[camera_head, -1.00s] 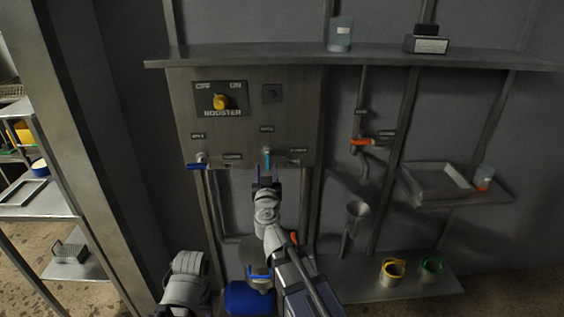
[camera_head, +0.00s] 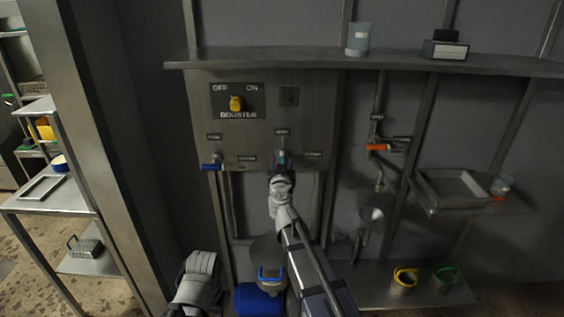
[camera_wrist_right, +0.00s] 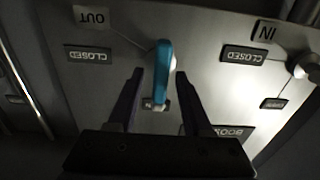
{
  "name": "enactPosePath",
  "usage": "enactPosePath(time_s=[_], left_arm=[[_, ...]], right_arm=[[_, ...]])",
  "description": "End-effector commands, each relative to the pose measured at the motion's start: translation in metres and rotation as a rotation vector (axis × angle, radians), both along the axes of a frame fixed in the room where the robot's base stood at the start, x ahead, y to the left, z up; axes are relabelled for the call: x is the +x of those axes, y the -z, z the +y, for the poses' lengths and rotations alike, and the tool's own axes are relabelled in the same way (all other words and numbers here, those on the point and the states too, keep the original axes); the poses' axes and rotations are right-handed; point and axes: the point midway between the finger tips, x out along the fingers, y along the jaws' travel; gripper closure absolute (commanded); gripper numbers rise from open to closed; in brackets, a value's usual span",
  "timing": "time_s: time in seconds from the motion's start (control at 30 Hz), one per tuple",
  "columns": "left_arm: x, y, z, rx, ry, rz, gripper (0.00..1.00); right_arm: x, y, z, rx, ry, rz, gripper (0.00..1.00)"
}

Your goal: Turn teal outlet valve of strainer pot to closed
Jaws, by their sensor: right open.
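The teal outlet valve handle (camera_head: 282,156) is on the lower part of the grey booster panel (camera_head: 315,110), mostly hidden by my right gripper in the head view. In the right wrist view, which is upside down, the teal handle (camera_wrist_right: 161,72) stands lengthwise between my open right fingers (camera_wrist_right: 158,82), with gaps on both sides. The handle is not turned toward the CLOSED label (camera_wrist_right: 88,54) beside it. In the head view my right gripper (camera_head: 281,168) reaches up to the valve from below.
A blue-handled valve (camera_head: 211,167) is left on the panel and an orange-handled one (camera_head: 378,148) is right of it. A shelf (camera_head: 350,61) runs above. A tray (camera_head: 450,188) is at right. Yellow (camera_head: 404,276) and green-rimmed (camera_head: 444,277) pots stand below.

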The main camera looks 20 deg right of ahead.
Motion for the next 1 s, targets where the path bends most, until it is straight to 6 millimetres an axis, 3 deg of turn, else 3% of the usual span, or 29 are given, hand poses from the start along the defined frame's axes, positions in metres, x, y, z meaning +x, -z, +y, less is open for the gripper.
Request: enactPosePath(time_s=[0.17,0.6,1.0], left_arm=[[0.0,0.0,0.0,0.0,0.0,0.0,0.5],[0.0,0.0,0.0,0.0,0.0,0.0,0.5],[0.0,0.0,0.0,0.0,0.0,0.0,0.5]], right_arm=[[-0.0007,0.0,0.0,0.0,0.0,0.0,0.51],[-0.0008,0.0,0.0001,0.0,0.0,0.0,1.0],[-0.0009,0.0,0.0002,0.002,0.0,-0.001,1.0]])
